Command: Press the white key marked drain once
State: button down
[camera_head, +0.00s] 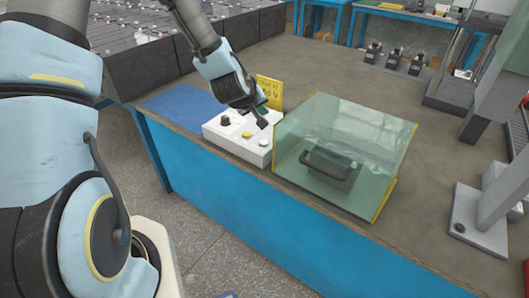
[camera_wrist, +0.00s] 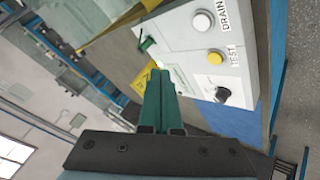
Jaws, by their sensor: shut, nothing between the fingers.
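The white control box (camera_head: 226,133) stands on the bench; it also shows in the wrist view (camera_wrist: 178,34). The white key marked DRAIN (camera_wrist: 203,20) is near the box's end; in the head view it is a pale round key (camera_head: 264,143). The yellow key marked TEST (camera_wrist: 215,58) lies between it and a black knob (camera_wrist: 222,94). My gripper (camera_head: 262,123) is over the back part of the box, near the drain end. Its green fingers (camera_wrist: 160,75) are together and empty. Contact with the box cannot be told.
A clear green-tinted case (camera_head: 340,128) with a black handle stands close right of the box. A yellow sign (camera_head: 269,91) is behind the box, a blue mat (camera_head: 183,106) to its left. A small green part (camera_wrist: 147,42) sits on the box. The bench's front edge is near.

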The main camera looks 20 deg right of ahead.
aim_at(263, 144)
jog(key=shift+s+d, duration=0.1)
jog(key=shift+f, duration=0.1)
notch_tip(263, 144, down, 9)
jog(key=b, duration=0.6)
dwell(2.1)
jog(key=shift+f+b, duration=0.3)
jog(key=shift+b, duration=0.25)
jog(key=shift+f+b, duration=0.4)
dwell(0.4)
jog(key=shift+r, duration=0.1)
jog(key=shift+r+p, duration=0.55)
jog(key=shift+r, duration=0.2)
